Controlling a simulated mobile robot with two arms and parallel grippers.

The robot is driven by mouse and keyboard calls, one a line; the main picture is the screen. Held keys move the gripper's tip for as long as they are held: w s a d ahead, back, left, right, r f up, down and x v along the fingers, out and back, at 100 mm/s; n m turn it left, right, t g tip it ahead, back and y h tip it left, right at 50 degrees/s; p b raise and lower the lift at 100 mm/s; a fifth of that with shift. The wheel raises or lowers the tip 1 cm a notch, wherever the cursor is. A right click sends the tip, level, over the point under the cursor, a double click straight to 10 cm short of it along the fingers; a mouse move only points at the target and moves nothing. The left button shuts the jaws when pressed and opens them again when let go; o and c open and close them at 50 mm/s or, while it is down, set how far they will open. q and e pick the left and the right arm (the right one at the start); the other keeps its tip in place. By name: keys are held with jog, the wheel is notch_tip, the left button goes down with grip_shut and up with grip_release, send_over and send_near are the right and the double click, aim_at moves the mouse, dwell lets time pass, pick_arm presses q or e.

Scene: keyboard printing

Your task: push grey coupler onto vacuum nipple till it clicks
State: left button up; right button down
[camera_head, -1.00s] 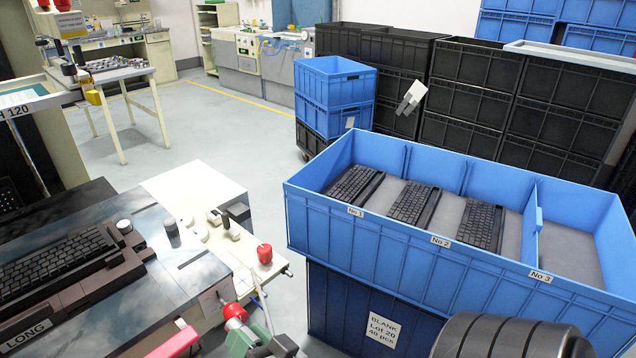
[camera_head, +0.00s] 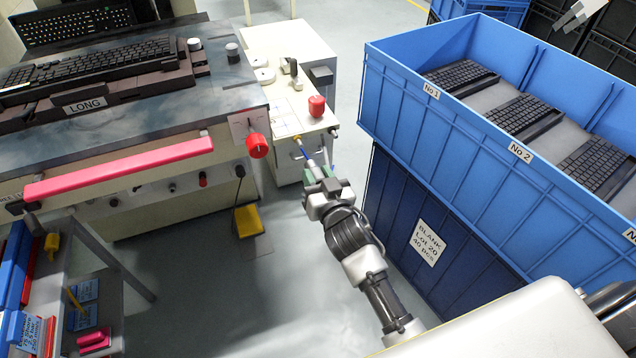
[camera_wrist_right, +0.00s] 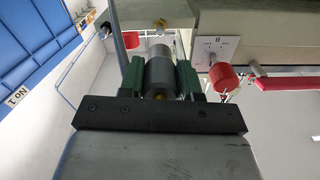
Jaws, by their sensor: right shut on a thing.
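My right gripper (camera_head: 320,172) has its green fingers shut on the grey coupler (camera_wrist_right: 160,75), seen end to end between them in the right wrist view (camera_wrist_right: 160,78). The coupler's lighter front end points at the machine's side. A small brass fitting, apparently the vacuum nipple (camera_wrist_right: 160,23), sits just beyond that end. In the head view the brass nipple (camera_head: 297,139) shows small on the cream cabinet front, with a short gap to the gripper. Whether coupler and nipple are in line is hard to tell. My left gripper is not in view.
A red knob (camera_head: 258,146) and a red button (camera_head: 317,105) are close to the nipple. The blue bin (camera_head: 470,130) stands close on the right. A pink bar (camera_head: 120,170) runs along the machine's front. Open floor (camera_head: 285,260) lies left of my right arm.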

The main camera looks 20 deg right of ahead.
aim_at(309, 162)
jog(key=shift+r, duration=0.1)
jog(key=w, duration=0.3)
jog(key=shift+w+a, duration=0.1)
jog(key=shift+w, duration=0.15)
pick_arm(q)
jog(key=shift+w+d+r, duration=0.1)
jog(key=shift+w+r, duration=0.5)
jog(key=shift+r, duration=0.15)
pick_arm(e)
jog(key=shift+w, duration=0.7)
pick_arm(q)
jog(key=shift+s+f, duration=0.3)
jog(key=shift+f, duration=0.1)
